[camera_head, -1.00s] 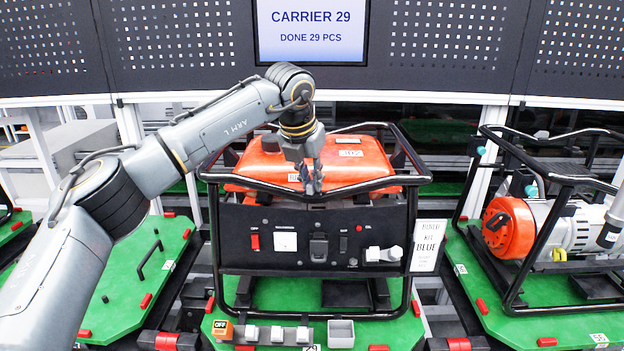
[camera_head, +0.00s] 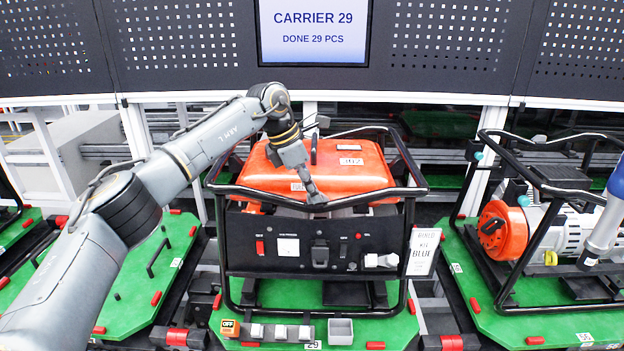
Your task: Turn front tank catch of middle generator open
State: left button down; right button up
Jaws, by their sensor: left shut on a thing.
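The middle generator has an orange tank (camera_head: 345,177) inside a black tube frame (camera_head: 418,250), above a black front panel (camera_head: 270,254). My left gripper (camera_head: 316,198) reaches in from the left, pointing down at the tank's front edge, just at the frame's upper front bar. It is shut on a small part there, which I take to be the front tank catch; the fingers hide it, so its turn cannot be told. A dark upright piece (camera_head: 314,151) stands on the tank's top behind the gripper. My right gripper does not show.
A generator with an orange round cover (camera_head: 503,230) stands on a green carrier at right. A white card (camera_head: 422,252) hangs at the middle frame's right. The left green carrier (camera_head: 130,275) has free room.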

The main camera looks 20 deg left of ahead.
pick_arm(q)
jog(key=shift+w+r+m+g+h+p, duration=0.15)
jog(key=shift+m+g+h+p, duration=0.2)
jog(key=shift+m+p, duration=0.9)
jog(key=shift+m, duration=0.25)
jog(key=c, duration=1.3)
grip_release()
jog(key=shift+c, duration=0.2)
jog(key=shift+a+r, duration=0.1)
jog(key=v, duration=1.1)
jog(key=shift+r, duration=0.3)
